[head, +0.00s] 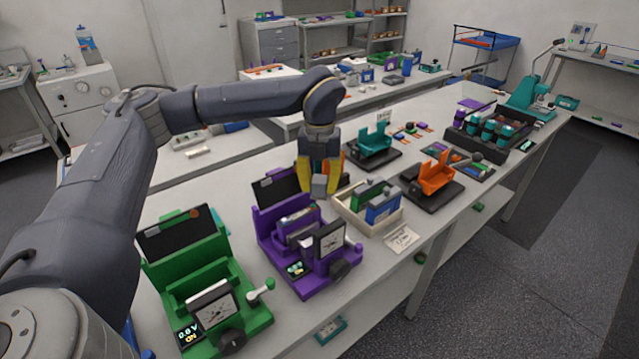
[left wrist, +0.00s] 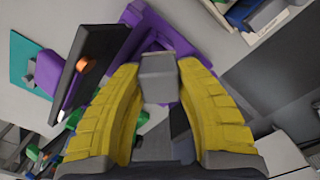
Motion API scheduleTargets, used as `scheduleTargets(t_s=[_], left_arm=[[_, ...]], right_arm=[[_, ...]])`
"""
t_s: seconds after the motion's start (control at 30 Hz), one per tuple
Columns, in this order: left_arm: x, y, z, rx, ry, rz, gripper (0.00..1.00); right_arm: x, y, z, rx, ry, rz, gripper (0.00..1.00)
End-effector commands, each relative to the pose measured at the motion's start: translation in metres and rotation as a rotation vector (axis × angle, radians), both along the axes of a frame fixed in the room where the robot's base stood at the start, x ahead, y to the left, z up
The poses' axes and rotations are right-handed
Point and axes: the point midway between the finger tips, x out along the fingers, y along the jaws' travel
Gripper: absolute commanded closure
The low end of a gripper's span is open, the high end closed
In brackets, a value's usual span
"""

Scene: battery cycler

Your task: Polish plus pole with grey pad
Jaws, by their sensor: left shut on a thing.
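My left gripper (head: 320,182) has yellow fingers and is shut on the grey pad (head: 319,187), a small grey block. The pad also shows between the fingertips in the left wrist view (left wrist: 160,78). The gripper points down over the bench, between the purple cycler and the white tray. The purple cycler (head: 305,258) has a raised dark lid, a dial and something seated in its cradle. The green cycler (head: 208,285) stands open at the front left; its display reads 0.0 V ON. I cannot make out the plus pole. My right gripper is not in view.
A white tray (head: 343,215) holds green and blue blocks. An orange fixture (head: 436,178) and a teal fixture (head: 372,145) stand right and behind. A black rack (head: 489,138) and a teal press (head: 530,98) are farther back. Some bare bench lies between.

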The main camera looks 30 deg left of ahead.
Motion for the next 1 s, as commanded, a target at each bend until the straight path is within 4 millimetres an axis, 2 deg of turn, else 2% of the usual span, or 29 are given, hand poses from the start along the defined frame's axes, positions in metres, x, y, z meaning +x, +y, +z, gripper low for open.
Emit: scheduleTargets(t_s=[1.0], left_arm=[[0.0, 0.0, -0.014, 0.0, -0.001, 0.0, 0.97]], right_arm=[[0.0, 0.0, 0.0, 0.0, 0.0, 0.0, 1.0]])
